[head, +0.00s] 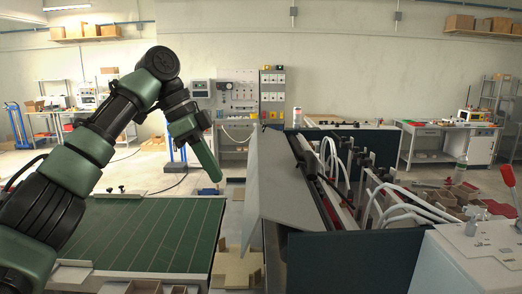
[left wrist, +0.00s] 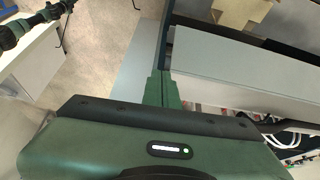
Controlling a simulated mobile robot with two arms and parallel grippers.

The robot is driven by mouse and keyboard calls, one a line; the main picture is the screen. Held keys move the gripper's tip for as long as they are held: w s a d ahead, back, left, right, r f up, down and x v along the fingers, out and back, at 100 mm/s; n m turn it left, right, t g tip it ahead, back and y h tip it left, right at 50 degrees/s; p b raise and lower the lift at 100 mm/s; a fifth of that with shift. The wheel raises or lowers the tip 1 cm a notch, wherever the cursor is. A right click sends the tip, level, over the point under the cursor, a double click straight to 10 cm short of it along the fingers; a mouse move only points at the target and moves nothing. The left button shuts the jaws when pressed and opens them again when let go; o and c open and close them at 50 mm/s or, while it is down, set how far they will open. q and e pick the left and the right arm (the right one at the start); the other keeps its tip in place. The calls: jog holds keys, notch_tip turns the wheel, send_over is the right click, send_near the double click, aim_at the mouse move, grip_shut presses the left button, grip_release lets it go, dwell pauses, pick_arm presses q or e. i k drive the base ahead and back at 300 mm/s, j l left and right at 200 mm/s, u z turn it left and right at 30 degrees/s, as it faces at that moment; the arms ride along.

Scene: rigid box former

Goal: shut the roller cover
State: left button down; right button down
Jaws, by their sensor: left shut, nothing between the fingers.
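The roller cover looks to be the light grey panel (head: 280,185) on the left side of the box former in the head view. It is tilted and stands away from the rollers, which show uncovered behind it. A long grey panel, likely the same cover, also shows in the left wrist view (left wrist: 245,72). My left gripper (head: 218,178) points down, left of the panel and apart from it in the head view. Its green fingers are shut and empty, and they show in the left wrist view (left wrist: 161,82) near the panel's left end. My right gripper is not in view.
A green-topped table (head: 150,232) stands at the left under my left arm. White hoses (head: 385,205) and clamps line the machine right of the cover. A white cabinet (head: 470,258) with a red-knobbed lever (head: 508,176) stands at the front right.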

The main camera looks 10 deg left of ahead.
aim_at(278, 191)
jog(key=i, duration=1.3)
